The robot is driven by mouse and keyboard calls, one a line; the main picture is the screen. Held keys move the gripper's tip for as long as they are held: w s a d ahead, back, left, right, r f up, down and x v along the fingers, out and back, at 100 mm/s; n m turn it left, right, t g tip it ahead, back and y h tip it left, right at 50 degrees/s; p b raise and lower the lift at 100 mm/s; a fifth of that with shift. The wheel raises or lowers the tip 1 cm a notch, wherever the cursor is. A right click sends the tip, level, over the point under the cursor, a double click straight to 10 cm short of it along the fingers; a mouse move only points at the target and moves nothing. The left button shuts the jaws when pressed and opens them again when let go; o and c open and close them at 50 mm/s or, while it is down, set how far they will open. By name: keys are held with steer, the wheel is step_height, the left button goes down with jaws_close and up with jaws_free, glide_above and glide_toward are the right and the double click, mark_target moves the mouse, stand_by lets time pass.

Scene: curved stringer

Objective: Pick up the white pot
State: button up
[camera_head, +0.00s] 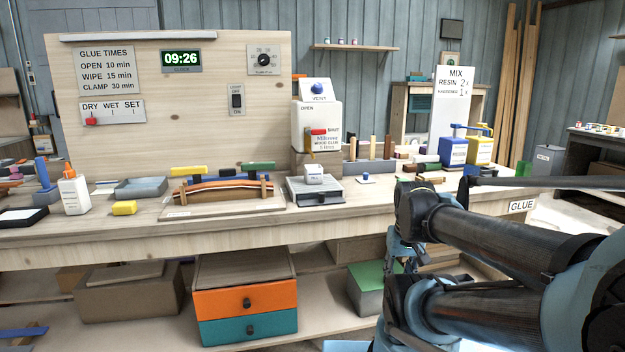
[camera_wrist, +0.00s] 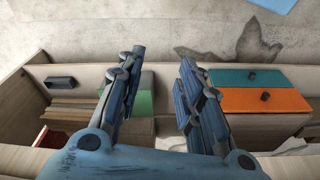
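A small white pot (camera_head: 314,174) with a dark label stands upright on a grey scale (camera_head: 332,194) on the workbench, below the white glue dispenser (camera_head: 318,125). The pot does not show in the wrist view. My gripper (camera_wrist: 164,65) is open in the wrist view, its two blue-grey fingers spread apart with nothing between them. In the head view, my gripper is partly hidden by my arm, at the bench's front edge to the right of and lower than the pot.
A curved laminated strip (camera_head: 222,188) on a board lies left of the scale. A small blue-knobbed item (camera_head: 366,179) stands to its right. A box with orange and teal drawers (camera_head: 246,302) and a green-topped box (camera_head: 368,287) are on the lower shelf.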

steer(key=o, duration=0.4)
steer(key=shift+s+r, duration=0.25)
steer(key=o, duration=0.5)
steer(key=r, duration=0.1)
steer(key=w+r, duration=0.1)
steer(key=r, duration=0.1)
steer(key=shift+w+a, duration=0.35)
steer(key=w+a+r+n+t, duration=0.1)
steer(key=w+a+r, duration=0.3)
steer(key=w+r, duration=0.4)
steer(key=w+a+r, duration=0.3)
steer(key=w+r, duration=0.5)
steer(key=r, duration=0.1)
steer(key=w+a+r+n+t+y, duration=0.1)
steer(key=w+a+r, duration=1.2)
steer(key=w+a, duration=0.35)
glide_toward(313, 167)
steer(key=f, duration=0.1)
steer(key=s+f, duration=0.1)
steer(key=shift+a+f, duration=0.25)
steer(key=shift+f, duration=0.15)
steer(key=shift+n, duration=0.3)
steer(key=shift+d+x, duration=0.15)
steer(key=shift+x, duration=1.35)
steer(key=shift+d+x, duration=0.1)
steer(key=shift+x, duration=1.4)
